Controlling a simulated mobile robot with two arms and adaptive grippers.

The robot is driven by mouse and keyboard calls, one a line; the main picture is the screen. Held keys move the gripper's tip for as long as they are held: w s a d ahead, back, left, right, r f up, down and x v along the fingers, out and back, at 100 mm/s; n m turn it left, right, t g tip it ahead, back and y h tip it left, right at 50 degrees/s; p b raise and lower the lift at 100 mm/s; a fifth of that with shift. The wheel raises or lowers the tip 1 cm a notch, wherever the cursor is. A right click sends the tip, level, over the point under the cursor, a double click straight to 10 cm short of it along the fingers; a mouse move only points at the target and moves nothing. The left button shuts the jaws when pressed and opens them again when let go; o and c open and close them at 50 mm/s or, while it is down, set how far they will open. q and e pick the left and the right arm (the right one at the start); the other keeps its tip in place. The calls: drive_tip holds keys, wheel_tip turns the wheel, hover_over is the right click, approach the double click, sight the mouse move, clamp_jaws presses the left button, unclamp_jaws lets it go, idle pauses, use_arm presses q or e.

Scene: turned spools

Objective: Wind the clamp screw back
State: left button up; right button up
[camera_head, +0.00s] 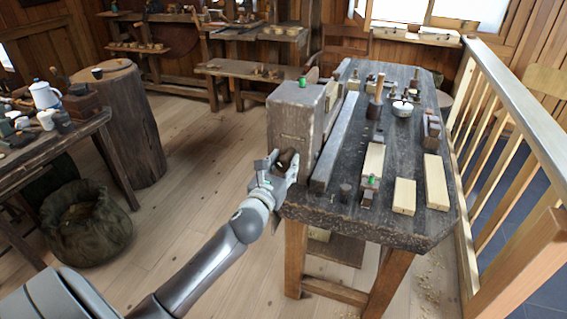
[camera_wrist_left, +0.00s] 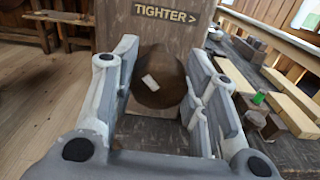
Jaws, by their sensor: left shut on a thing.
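The clamp screw's round brown wooden end (camera_wrist_left: 158,80) sits in front of a wooden clamp block (camera_head: 295,118) on the left side of the workbench. It has a small pale mark on its face. A sign reading "TIGHTER >" (camera_wrist_left: 166,14) is on the block above it, with the arrow pointing right. My left gripper (camera_head: 281,166) is shut on the screw's end, with a finger on each side of it in the left wrist view. The screw's shaft is hidden behind its end. My right gripper is in neither view.
The workbench (camera_head: 400,228) carries pale wood pieces (camera_head: 436,182), hand tools and a small white pot (camera_head: 402,108). A railing (camera_head: 520,120) runs along its right. A cluttered side table (camera_head: 80,130) and sack (camera_head: 86,222) stand left. The floor between is open.

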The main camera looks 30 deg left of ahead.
use_arm(q)
drive_tip(key=n+p, duration=0.1)
drive_tip(key=n, duration=0.4)
drive_tip(key=shift+a+r+p, duration=0.1)
drive_tip(key=shift+p, duration=0.25)
drive_tip(key=n+p, duration=0.1)
drive_tip(key=n, duration=0.5)
drive_tip(key=shift+s+a, duration=0.1)
drive_tip(key=n+p, duration=0.1)
drive_tip(key=n, duration=0.4)
drive_tip(key=shift+a, duration=0.1)
drive_tip(key=n+p, duration=0.1)
drive_tip(key=n, duration=0.4)
drive_tip(key=shift+n, duration=0.4)
drive_tip(key=n+p, duration=0.1)
drive_tip(key=n, duration=0.3)
drive_tip(key=shift+n+p, duration=0.3)
drive_tip(key=shift+p, duration=0.1)
drive_tip(key=n+p, duration=0.2)
drive_tip(key=n, duration=0.5)
drive_tip(key=n+p, duration=0.1)
drive_tip(key=n, duration=0.2)
drive_tip(key=shift+d+n, duration=0.25)
drive_tip(key=shift+n, duration=0.15)
drive_tip(key=shift+d+f+n+p, duration=0.15)
drive_tip(key=shift+n+p, duration=0.45)
drive_tip(key=shift+n, duration=1.4)
